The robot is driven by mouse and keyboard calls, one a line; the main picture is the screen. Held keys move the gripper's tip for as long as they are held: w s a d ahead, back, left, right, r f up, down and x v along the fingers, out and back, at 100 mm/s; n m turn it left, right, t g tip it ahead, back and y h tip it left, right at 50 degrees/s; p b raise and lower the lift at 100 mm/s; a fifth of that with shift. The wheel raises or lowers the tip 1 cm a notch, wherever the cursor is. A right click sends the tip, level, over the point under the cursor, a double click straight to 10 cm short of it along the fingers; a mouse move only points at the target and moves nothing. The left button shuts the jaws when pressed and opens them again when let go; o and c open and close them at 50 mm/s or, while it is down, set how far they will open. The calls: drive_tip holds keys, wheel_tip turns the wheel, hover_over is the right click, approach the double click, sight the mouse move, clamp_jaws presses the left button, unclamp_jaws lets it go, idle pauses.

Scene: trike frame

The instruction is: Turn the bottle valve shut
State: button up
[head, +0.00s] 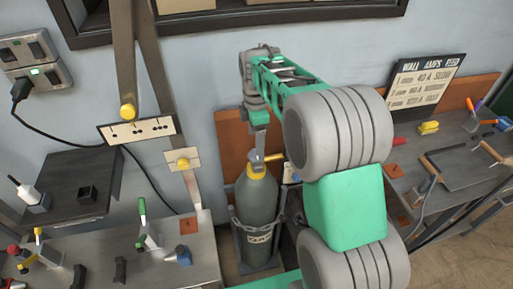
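The gas bottle (258,212) stands upright in a grey holder against the wall, between two workbenches. It is dark grey-green with a yellow collar and pale lettering. The valve (257,166) sits on its top, with a small yellow part (274,157) sticking out to the right. My arm reaches over from the right and points down above the bottle. My gripper (258,153) is right at the valve. Its fingers are too small and too merged with the valve to tell whether they are open, shut or touching it.
A left bench (120,262) holds small clamps and tools. A right bench (465,170) holds tools and a sign board (428,82). An orange-brown panel (230,130) is behind the bottle. Wall straps with yellow knobs (183,163) hang to the left.

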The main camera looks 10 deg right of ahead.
wheel_tip(320, 180, down, 6)
drive_tip(key=shift+f+p, duration=0.2)
drive_tip(key=shift+p, duration=0.2)
drive_tip(key=shift+c, duration=0.4)
drive_tip(key=c, duration=1.3)
